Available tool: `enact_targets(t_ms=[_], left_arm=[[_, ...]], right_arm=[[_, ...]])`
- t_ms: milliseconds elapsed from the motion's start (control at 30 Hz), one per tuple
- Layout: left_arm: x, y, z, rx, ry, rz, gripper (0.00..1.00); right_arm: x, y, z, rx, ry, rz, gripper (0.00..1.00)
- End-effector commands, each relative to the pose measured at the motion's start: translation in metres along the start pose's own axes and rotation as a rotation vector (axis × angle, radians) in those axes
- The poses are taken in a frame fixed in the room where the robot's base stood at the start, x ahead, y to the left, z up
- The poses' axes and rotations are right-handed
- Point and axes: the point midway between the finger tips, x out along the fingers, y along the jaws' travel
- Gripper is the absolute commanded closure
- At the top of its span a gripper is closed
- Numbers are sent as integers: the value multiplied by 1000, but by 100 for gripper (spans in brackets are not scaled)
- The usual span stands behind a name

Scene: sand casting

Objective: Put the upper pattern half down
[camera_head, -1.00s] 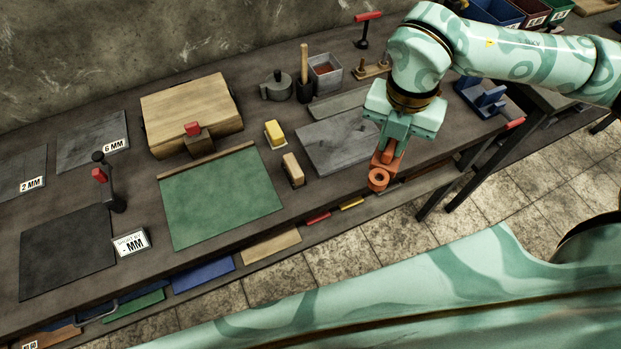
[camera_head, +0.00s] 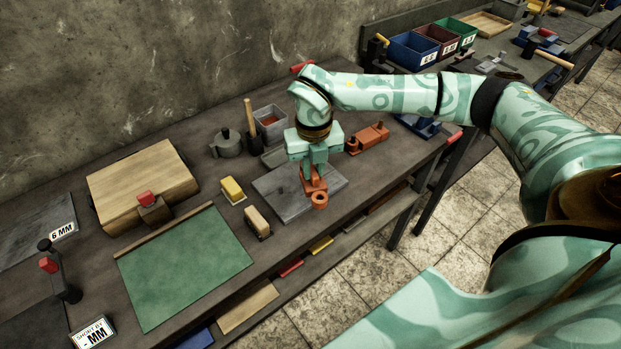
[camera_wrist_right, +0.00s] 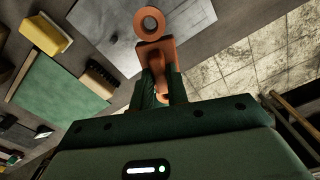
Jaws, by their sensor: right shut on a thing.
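My right gripper (camera_head: 313,176) is shut on an orange pattern half (camera_head: 319,197), which has a round ring at its front end. In the head view it is over the right part of a grey plate (camera_head: 275,200); whether it touches the plate I cannot tell. In the right wrist view the pattern half (camera_wrist_right: 166,48) sits between the fingers of the gripper (camera_wrist_right: 160,88), its ring pointing away. Another orange piece (camera_head: 370,138) lies on the bench to the right, behind the gripper. My left gripper is not in view.
The bench's front edge is close.

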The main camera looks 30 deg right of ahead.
Motion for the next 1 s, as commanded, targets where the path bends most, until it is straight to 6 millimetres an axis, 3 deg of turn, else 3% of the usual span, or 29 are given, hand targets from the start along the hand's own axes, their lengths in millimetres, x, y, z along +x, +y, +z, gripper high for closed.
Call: enact_targets(t_ms=[233, 433, 767, 800, 867, 1000], left_arm=[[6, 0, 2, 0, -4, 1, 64], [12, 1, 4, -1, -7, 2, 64], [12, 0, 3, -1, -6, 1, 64], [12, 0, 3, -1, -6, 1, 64], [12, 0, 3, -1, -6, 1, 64], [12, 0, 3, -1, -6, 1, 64]], right_arm=[[18, 0, 15, 1, 0, 1, 100], [48, 0, 14, 0, 2, -1, 100], [50, 0, 14, 0, 0, 0, 100], [50, 0, 14, 0, 0, 0, 81], [50, 0, 14, 0, 0, 0, 65], [50, 0, 14, 0, 0, 0, 62]])
